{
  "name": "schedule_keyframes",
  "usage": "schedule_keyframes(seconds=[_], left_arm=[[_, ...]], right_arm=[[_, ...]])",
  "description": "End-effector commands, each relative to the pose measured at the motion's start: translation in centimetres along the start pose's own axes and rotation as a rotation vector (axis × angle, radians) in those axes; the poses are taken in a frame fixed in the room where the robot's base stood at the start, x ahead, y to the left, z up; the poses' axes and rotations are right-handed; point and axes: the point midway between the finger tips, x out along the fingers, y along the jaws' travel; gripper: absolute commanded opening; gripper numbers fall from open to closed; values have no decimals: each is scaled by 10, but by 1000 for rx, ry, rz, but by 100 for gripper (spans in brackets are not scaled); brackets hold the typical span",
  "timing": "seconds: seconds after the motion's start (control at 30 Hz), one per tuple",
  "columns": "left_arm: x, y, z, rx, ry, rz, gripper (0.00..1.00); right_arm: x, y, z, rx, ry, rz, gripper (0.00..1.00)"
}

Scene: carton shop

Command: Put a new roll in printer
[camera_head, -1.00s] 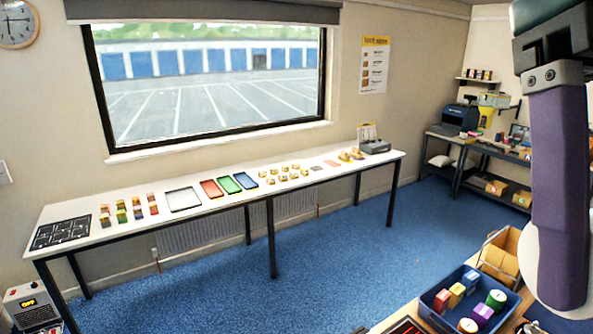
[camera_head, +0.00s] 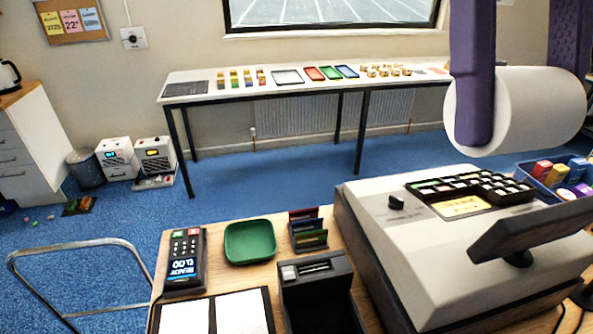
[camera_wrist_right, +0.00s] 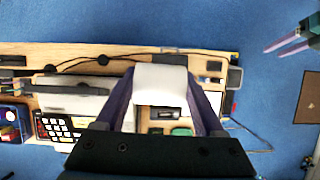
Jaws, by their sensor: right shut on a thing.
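My right gripper (camera_head: 478,125) is shut on a white paper roll (camera_head: 535,108), held in the air above and behind the till at the right. In the right wrist view the roll (camera_wrist_right: 160,84) sits between the two purple fingers (camera_wrist_right: 161,105). A black printer (camera_head: 318,268) stands on the near wooden counter, left of the till and well apart from the roll. Its near part looks like an open dark bay, cut off by the frame's lower edge. My left gripper is outside the head view; its two fingers (camera_wrist_right: 288,43) show apart and empty at the wrist view's top right.
The grey till (camera_head: 385,250) with its keypad and raised screen fills the counter's right. A card terminal (camera_head: 184,262), green tray (camera_head: 250,242) and card rack (camera_head: 308,230) stand around the printer. A blue bin (camera_head: 540,172) holds several coloured items.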

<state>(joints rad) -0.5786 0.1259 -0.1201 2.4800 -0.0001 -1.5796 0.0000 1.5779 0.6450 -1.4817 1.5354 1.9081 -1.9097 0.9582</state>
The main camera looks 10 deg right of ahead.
Motion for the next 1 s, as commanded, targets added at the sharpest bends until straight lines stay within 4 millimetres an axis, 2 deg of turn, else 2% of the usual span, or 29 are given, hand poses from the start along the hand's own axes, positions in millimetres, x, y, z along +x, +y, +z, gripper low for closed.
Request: schedule_keyframes(seconds=[0.03, 0.2, 0.3, 0.4, 0.47, 0.63, 0.8, 1.0], left_arm=[[44, 2, 14, -1, 0, 0, 50], [111, 6, 35, -5, 1, 4, 50], [144, 8, 46, -8, 1, 6, 50], [168, 10, 53, -10, 1, 8, 50], [176, 10, 56, -11, 1, 8, 50], [180, 10, 57, -11, 0, 8, 50], [164, 9, 53, -9, 0, 7, 50], [145, 7, 47, -4, 0, 3, 50]], right_arm=[[40, 0, -20, 2, 2, 0, 13], [98, 1, -56, 2, 4, 1, 13], [131, 0, -78, -31, 6, 15, 13], [162, -4, -103, -151, 6, 65, 13], [181, -9, -119, -272, 5, 116, 13], [227, -25, -166, -780, 4, 329, 13], [260, -43, -200, -1403, 3, 584, 13], [288, -56, -225, -2078, 8, 865, 13]])
